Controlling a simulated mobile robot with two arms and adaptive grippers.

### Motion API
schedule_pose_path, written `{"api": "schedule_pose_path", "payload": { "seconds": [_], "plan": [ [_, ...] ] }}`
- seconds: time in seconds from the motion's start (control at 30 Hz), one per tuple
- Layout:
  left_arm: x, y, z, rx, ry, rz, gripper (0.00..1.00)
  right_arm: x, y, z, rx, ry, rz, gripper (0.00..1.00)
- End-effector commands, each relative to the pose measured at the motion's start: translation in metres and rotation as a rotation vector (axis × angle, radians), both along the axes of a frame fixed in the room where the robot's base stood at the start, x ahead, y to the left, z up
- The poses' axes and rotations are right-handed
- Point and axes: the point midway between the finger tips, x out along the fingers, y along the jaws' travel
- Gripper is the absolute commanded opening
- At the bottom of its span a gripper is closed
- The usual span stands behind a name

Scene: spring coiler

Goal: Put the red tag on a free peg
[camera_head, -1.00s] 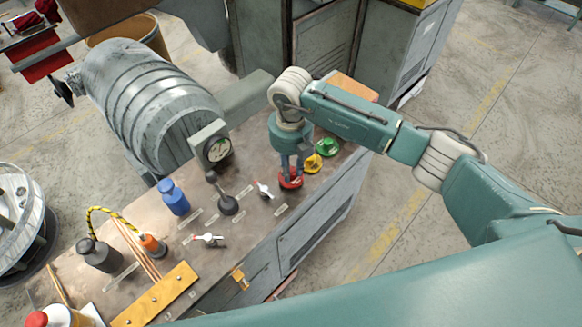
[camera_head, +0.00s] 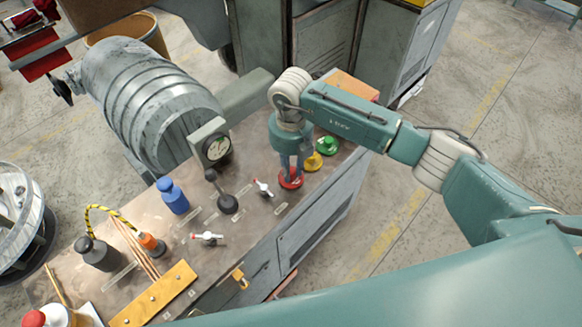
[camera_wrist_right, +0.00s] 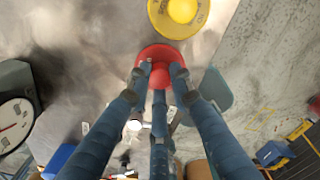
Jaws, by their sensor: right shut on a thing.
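The red tag (camera_head: 290,183) looks like a round red disc with a ball knob on top. It is low over or on the console top (camera_head: 262,222); I cannot tell if it touches. My right gripper (camera_head: 290,173) points down and is shut on its knob. In the right wrist view the fingers (camera_wrist_right: 160,80) close around the red knob, and the red disc (camera_wrist_right: 153,51) shows beyond them. A yellow disc with a knob (camera_head: 313,162) and a green one (camera_head: 327,145) stand beside it. No free peg shows clearly. My left gripper is out of view.
A black-knobbed lever (camera_head: 228,203), two small white switches with red parts, a blue bottle (camera_head: 174,198) and a gauge (camera_head: 217,148) stand on the console. A grey ribbed housing (camera_head: 145,105) is behind. An orange studded bar (camera_head: 152,297) lies at the front left.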

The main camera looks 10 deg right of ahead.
Motion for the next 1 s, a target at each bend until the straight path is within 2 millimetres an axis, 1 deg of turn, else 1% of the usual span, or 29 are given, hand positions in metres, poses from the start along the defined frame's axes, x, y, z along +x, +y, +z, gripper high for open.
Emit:
{"api": "schedule_pose_path", "payload": {
  "seconds": [0.2, 0.23, 0.33, 0.63, 0.73, 0.87, 1.0],
  "plan": [
    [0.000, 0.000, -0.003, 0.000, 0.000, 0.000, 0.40, 0.000, 0.000, -0.003, 0.000, 0.000, 0.000, 0.00],
    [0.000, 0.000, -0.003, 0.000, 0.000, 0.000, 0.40, 0.000, 0.000, -0.003, 0.000, 0.000, 0.000, 0.23],
    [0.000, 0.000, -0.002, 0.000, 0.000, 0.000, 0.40, 0.000, 0.000, -0.003, 0.000, 0.000, 0.000, 0.43],
    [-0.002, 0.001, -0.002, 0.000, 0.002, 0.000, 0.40, 0.000, 0.000, -0.002, 0.000, 0.000, 0.000, 0.43],
    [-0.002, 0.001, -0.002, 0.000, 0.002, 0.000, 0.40, 0.001, 0.000, 0.005, 0.002, -0.002, 0.000, 0.43],
    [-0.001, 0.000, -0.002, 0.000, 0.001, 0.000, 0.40, 0.002, 0.000, 0.026, 0.001, -0.005, 0.000, 0.43],
    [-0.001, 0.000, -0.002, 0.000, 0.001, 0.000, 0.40, 0.002, 0.000, 0.056, 0.001, -0.005, 0.000, 0.43]
  ]
}}
